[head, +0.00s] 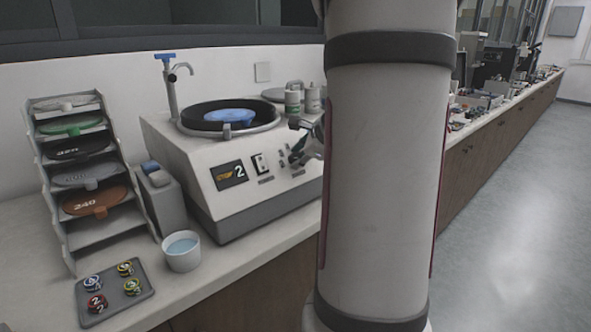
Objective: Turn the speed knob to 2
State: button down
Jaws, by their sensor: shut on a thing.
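The grinding machine (190,165) stands on the counter, and its sloped front panel faces the room. A small dark display (229,175) on the panel shows an orange word, which seems to read STOP, and a white 2. My gripper (298,158) is at the right part of the panel, partly hidden by my column. It is shut on the speed knob, which the fingers cover. The knob's pointer and scale marks cannot be made out.
A rocker switch (260,163) sits left of my gripper. A tap (171,85) rises behind the blue-topped wheel (231,116). The floor at right is clear.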

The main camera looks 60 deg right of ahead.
jog(key=shift+f+n+b, duration=0.1)
jog(key=shift+n+b, duration=1)
jog(key=shift+b, duration=0.35)
jog(key=shift+h, duration=0.3)
jog(key=c, duration=1.2)
grip_release()
jog(key=shift+c, duration=0.2)
jog(key=v, duration=1.2)
jog(key=shift+s+d, duration=0.1)
